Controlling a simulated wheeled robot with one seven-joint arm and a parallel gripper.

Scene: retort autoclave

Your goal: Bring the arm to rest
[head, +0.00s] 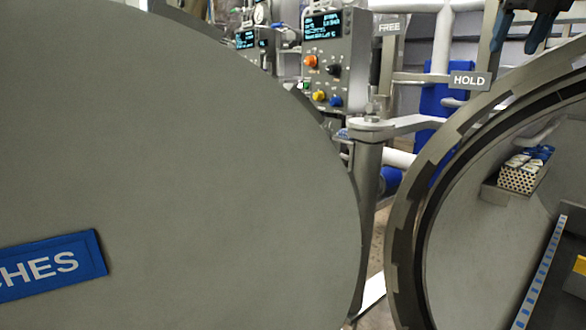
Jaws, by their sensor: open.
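My gripper (515,46) shows at the top right edge of the head view, cut off by the frame. Its two dark fingers point down and stand apart, with nothing between them. The rest of my arm is out of view.
A large grey round door (190,150) with a blue label (55,265) fills the left, swung open on a hinge post (368,190). A perforated basket (520,178) holding packs sits inside the vessel. A control panel (328,65) and a HOLD sign (468,81) stand behind.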

